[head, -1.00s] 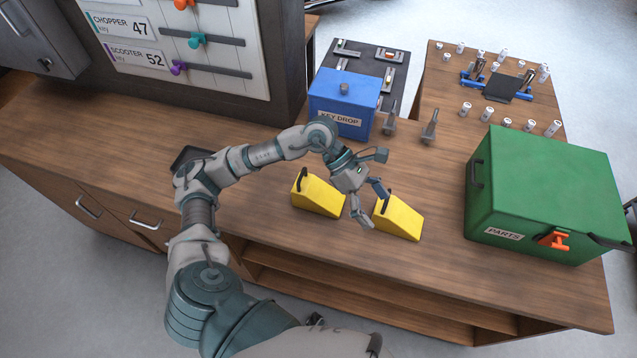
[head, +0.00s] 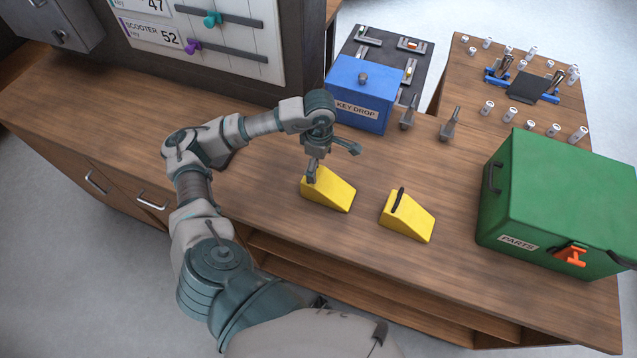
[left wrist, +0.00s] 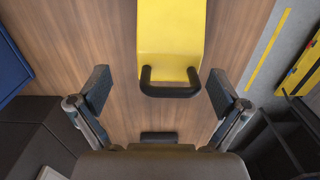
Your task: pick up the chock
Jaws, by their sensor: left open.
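Two yellow wedge chocks with black handles are on the wooden bench. The left chock (head: 335,192) is under my left gripper (head: 312,174), which points down at its handle end. The right chock (head: 408,219) stands apart with its handle in full view. In the left wrist view the yellow chock (left wrist: 171,35) has its black handle (left wrist: 170,91) between the two spread fingers of the left gripper (left wrist: 160,88). The fingers are open, with a gap on each side of the handle. My right gripper is not in view.
A blue key drop box (head: 358,95) stands behind the left chock. A green parts box (head: 560,195) is on the right. Metal pieces (head: 450,124) stand behind the chocks. The bench between the right chock and the green box is clear.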

